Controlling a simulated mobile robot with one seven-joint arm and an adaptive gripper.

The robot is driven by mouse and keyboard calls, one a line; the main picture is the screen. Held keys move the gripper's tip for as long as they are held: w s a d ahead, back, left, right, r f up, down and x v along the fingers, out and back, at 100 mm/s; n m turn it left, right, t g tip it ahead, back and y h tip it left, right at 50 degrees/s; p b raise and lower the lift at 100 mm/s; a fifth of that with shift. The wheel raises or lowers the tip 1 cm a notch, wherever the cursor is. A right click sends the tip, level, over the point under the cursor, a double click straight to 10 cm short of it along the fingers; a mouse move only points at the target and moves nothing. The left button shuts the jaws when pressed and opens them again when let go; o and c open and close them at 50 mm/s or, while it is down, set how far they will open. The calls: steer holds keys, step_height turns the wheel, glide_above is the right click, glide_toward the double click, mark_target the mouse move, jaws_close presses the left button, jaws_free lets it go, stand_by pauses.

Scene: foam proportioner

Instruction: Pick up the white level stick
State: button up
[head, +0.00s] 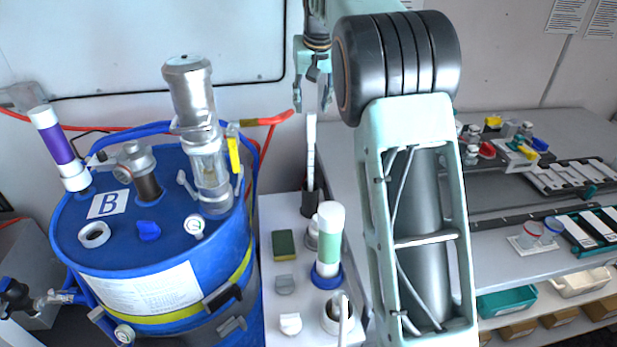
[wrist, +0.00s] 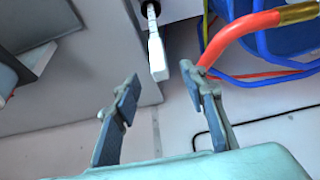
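The white level stick (head: 311,150) stands upright in a dark holder (head: 311,199) at the back of the white side table. In the wrist view the stick (wrist: 157,55) points toward my gripper, with its foot at a dark round holder (wrist: 150,8). My gripper (head: 313,106) is open above the stick, fingers pointing down on either side of its top. In the wrist view my gripper (wrist: 158,98) has its two fingers wide apart with nothing between them. The stick's free end lies a little beyond the fingertips.
A blue drum (head: 150,250) with a pump and fittings stands left of the side table (head: 275,205). A white and green bottle (head: 329,240), a sponge (head: 284,245) and small caps share the tabletop. A red hose (wrist: 230,38) passes close to one finger in the wrist view.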

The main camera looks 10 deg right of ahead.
mark_target(311, 114)
steer(key=x, duration=0.2)
steer(key=p+x, duration=0.1)
steer(key=x, duration=0.5)
steer(key=shift+w+d+p, duration=0.15)
steer(key=shift+w+p, duration=0.15)
steer(key=shift+w, duration=0.1)
jaws_close()
